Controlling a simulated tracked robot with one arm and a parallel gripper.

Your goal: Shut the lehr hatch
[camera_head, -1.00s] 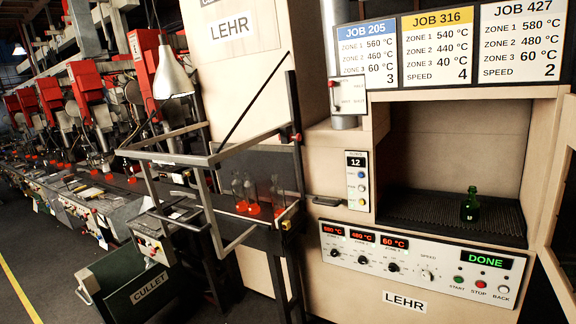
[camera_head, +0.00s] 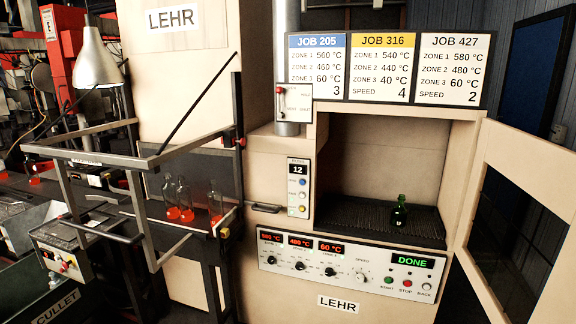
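The lehr hatch (camera_head: 483,262) is a beige framed door with a dark window. It stands swung open at the right of the lehr opening. The lehr (camera_head: 262,165) is the beige cabinet with its chamber open to view. A green bottle (camera_head: 399,213) stands upright on the dark ribbed belt (camera_head: 350,216) inside. The control panel (camera_head: 345,268) below shows DONE in green, with red readouts 580, 480 and 60 °C. My gripper is not in view.
Job cards (camera_head: 390,68) stand on top of the lehr. A metal-framed guard (camera_head: 150,160) with several clear bottles with glowing red bases stands at the left. A cullet bin (camera_head: 55,300) is at lower left. A dark blue panel (camera_head: 530,75) stands behind the hatch.

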